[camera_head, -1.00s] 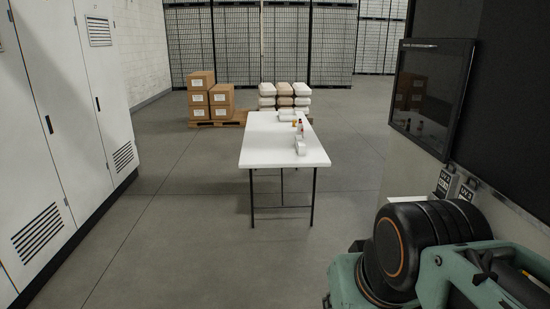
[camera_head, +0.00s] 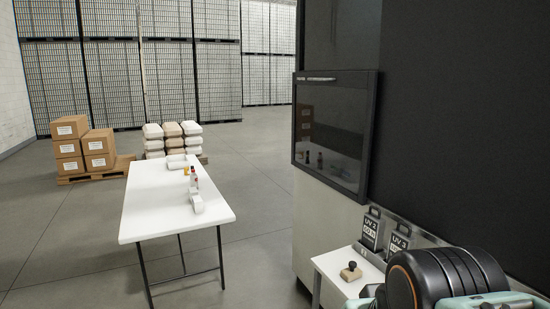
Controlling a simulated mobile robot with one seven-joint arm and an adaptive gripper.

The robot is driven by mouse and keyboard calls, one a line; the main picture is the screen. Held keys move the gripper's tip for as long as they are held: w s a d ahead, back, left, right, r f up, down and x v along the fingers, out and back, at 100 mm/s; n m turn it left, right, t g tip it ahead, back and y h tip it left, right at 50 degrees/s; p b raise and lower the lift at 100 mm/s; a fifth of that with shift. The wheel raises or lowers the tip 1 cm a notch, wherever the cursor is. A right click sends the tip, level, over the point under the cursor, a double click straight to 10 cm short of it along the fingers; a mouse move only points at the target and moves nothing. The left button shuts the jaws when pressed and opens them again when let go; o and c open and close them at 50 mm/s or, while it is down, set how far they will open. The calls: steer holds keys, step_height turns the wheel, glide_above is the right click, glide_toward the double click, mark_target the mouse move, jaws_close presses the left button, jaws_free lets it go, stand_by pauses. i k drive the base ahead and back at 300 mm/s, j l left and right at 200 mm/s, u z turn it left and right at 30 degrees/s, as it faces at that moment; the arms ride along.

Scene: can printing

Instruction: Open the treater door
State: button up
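The treater door is most likely the dark glass panel (camera_head: 333,135) with a black frame on the machine at right of centre. A thin metallic handle (camera_head: 316,78) runs along its top edge. The door looks shut. My arm shows at the bottom right, well below and to the right of the door, apart from it. My gripper is not in view.
A white folding table (camera_head: 165,208) with bottles stands at left of centre. A small white stand (camera_head: 340,272) with a block on it is below the door. Boxes (camera_head: 82,145) and sacks (camera_head: 172,138) sit on pallets behind. Grey floor is clear around the table.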

mark_target(333, 112)
steer(key=i+z, duration=0.25)
steer(key=i, duration=0.35)
steer(key=i+j+z, duration=0.3)
steer(key=i+j, duration=0.2)
steer(key=i+j+z, duration=0.3)
steer(key=i+j, duration=0.3)
steer(key=j, duration=0.1)
